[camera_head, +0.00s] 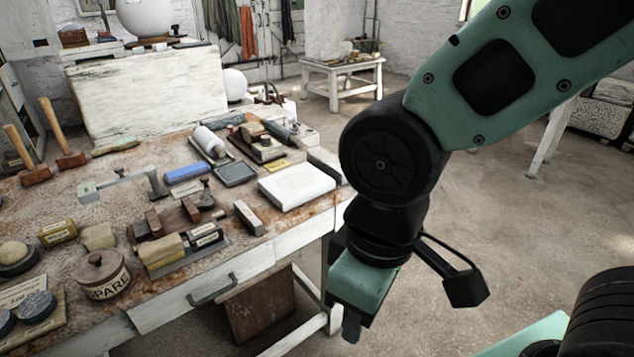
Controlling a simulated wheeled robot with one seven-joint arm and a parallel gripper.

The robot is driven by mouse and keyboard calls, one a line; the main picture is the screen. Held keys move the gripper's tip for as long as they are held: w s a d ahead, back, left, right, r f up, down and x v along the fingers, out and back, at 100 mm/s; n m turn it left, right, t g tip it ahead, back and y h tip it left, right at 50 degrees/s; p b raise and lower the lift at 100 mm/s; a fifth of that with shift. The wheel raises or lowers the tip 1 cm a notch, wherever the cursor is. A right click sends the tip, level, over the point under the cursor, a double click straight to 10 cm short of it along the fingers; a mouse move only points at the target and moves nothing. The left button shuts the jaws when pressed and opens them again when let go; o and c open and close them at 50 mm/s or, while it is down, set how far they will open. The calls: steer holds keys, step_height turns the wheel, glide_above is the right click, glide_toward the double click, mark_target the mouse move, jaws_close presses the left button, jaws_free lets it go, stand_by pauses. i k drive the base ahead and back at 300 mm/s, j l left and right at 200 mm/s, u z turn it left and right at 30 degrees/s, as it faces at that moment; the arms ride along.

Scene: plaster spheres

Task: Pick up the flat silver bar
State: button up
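A short flat grey bar (249,218) lies near the front edge of the worktable (215,268). It may be the silver bar, but I cannot be sure. A longer flat silvery strip (190,259) lies to its left at the same edge, partly hidden under a yellowish block (162,250). My gripper (351,328) hangs pointing down off the right side of the table, apart from both. Only one dark fingertip shows clearly, so its opening is hidden. I see nothing held in it.
A white slab (296,186) lies near the table's right corner. The floor (540,230) right of the table is open.

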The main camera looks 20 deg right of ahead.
mark_target(250, 219)
steer(key=i+l+u, duration=0.1)
steer(key=i, duration=0.9)
